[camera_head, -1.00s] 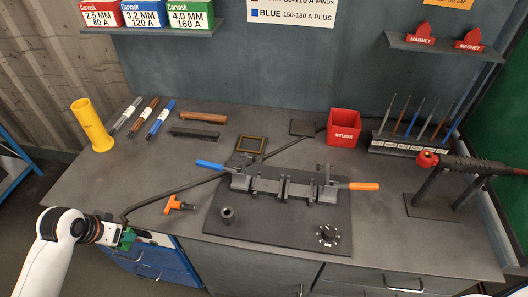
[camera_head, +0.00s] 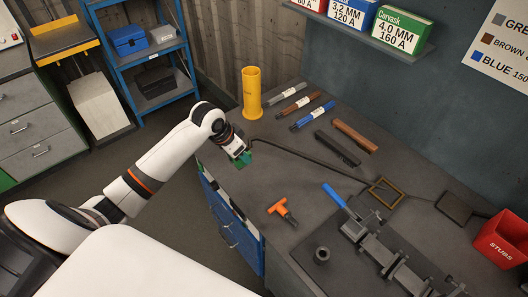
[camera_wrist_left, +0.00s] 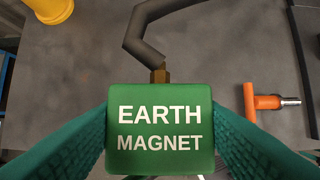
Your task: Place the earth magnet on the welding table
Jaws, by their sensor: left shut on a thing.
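The earth magnet (camera_wrist_left: 160,130) is a green block with white lettering in the left wrist view. In the head view it shows as a small green piece (camera_head: 241,159) at the left edge of the welding table (camera_head: 230,185). My left gripper (camera_head: 238,153) is shut on it, with a teal finger on each side in the wrist view. A dark cable (camera_head: 300,153) runs from the magnet's brass end across the table. I cannot tell whether the magnet touches the tabletop. My right gripper is not in view.
A yellow tube (camera_head: 251,92) stands beyond the magnet. Electrode bundles (camera_head: 312,115) lie behind. An orange clamp (camera_head: 282,211) lies nearer, left of a fixture with a blue handle (camera_head: 335,195). Bare tabletop lies between magnet and clamp. Blue drawers (camera_head: 230,230) are below the edge.

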